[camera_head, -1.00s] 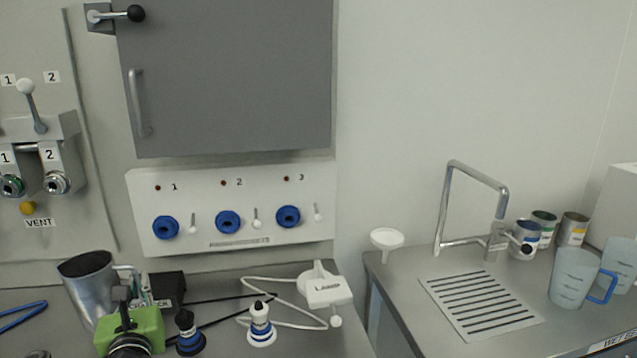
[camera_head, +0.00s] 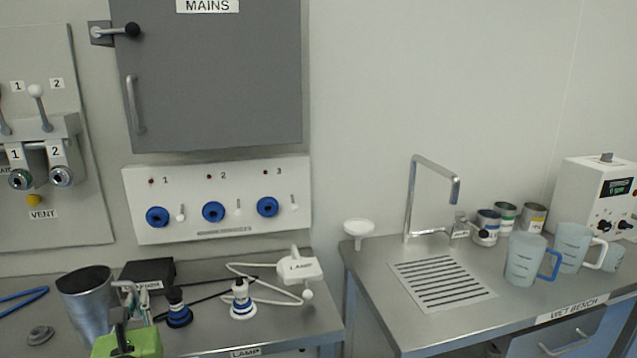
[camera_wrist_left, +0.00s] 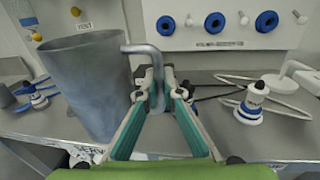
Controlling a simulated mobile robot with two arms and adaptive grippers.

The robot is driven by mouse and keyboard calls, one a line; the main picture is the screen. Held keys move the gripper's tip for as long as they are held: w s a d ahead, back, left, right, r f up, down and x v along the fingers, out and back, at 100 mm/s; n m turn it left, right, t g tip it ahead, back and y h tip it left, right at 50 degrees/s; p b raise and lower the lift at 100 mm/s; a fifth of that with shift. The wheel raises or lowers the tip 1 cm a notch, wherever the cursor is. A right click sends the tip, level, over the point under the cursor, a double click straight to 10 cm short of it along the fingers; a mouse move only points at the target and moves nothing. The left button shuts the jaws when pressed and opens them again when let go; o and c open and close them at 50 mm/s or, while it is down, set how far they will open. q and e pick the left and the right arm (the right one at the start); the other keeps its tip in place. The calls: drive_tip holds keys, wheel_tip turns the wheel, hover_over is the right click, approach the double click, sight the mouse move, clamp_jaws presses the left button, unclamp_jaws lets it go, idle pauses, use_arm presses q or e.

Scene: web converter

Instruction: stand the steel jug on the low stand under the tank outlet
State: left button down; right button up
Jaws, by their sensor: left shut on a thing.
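The steel jug (camera_head: 84,306) is a grey, open-topped metal vessel with a side handle, low at the left in the head view. It stands roughly upright and fills the left of the left wrist view (camera_wrist_left: 84,88). My left gripper (camera_head: 136,296), with its green body, is at the jug's right side. In the left wrist view its fingers (camera_wrist_left: 158,88) are shut on the jug's handle. The tank outlet and low stand are not recognisable in view. My right gripper is not in view.
A black box (camera_head: 149,274), two plugs (camera_head: 178,308) (camera_head: 242,300) and a white lamp unit (camera_head: 299,268) with cables lie to the jug's right.

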use_arm(q)
drive_tip(key=s+d+f+m+h, duration=0.2)
drive_tip(key=s+d+h, duration=0.1)
drive_tip(key=s+d, duration=0.4)
drive_tip(key=s+d+f+m+t+h, duration=0.1)
drive_tip(key=s+d+f+m+h, duration=0.1)
drive_tip(key=s+d, duration=0.5)
drive_tip(key=d+h, duration=0.1)
drive_tip(key=d, duration=0.1)
drive_tip(key=shift+s+d+f+h, duration=0.15)
drive_tip(key=shift+s+d+h, duration=0.2)
drive_tip(key=shift+d+h, duration=0.05)
drive_tip(key=shift+a, duration=0.1)
